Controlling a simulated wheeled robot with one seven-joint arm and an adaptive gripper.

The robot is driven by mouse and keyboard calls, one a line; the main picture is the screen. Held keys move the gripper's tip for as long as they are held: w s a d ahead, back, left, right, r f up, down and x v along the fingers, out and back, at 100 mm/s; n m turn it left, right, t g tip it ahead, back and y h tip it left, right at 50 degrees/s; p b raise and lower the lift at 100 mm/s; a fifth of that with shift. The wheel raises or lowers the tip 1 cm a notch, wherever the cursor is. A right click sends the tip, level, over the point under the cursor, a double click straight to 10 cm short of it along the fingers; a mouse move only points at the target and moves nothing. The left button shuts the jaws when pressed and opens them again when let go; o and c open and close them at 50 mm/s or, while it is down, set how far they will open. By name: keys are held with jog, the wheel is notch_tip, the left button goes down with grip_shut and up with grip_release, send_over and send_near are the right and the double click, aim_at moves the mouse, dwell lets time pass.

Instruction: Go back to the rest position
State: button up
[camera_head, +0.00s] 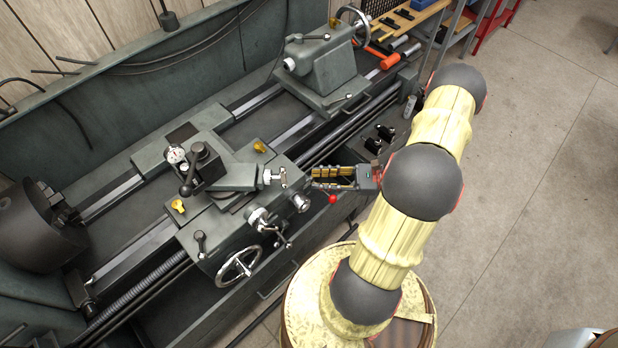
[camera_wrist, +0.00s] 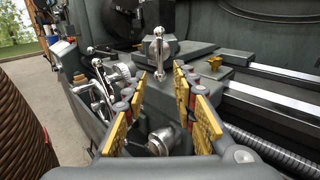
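My gripper (camera_head: 318,179) reaches from the arm on the right to the right side of the lathe carriage (camera_head: 232,222). Its yellow-padded fingers stand apart in the wrist view (camera_wrist: 158,88), with nothing clearly held between them. A chrome knob (camera_wrist: 160,139) shows low between the fingers; whether they touch it I cannot tell. In the head view, a chrome knob (camera_head: 301,203) lies just below and left of the fingertips, and a red ball knob (camera_head: 332,198) lies just below the fingers.
The lathe tailstock (camera_head: 322,65) stands behind, and a chuck (camera_head: 38,228) is at the far left. A handwheel (camera_head: 240,265) juts from the carriage front. Tools lie on a bench (camera_head: 420,22) at the back. The floor (camera_head: 540,170) on the right is clear.

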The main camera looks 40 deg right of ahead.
jog(key=shift+s+d, duration=0.15)
dwell(0.5)
jog(key=s+a+f+n+g, duration=0.2)
jog(key=s+a+n+g, duration=0.4)
jog(key=s+g, duration=0.2)
notch_tip(320, 180, up, 15)
jog(key=w+a+n+g+h+b, duration=0.3)
jog(key=n+h+b, duration=0.4)
jog(key=n+h, duration=0.7)
jog(key=a+r+n+t+b, duration=0.3)
jog(key=a+r+n, duration=0.3)
jog(key=a+r, duration=0.3)
jog(key=shift+a+t+y, duration=0.4)
jog(key=shift+a+t, duration=0.3)
jog(key=shift+a, duration=0.55)
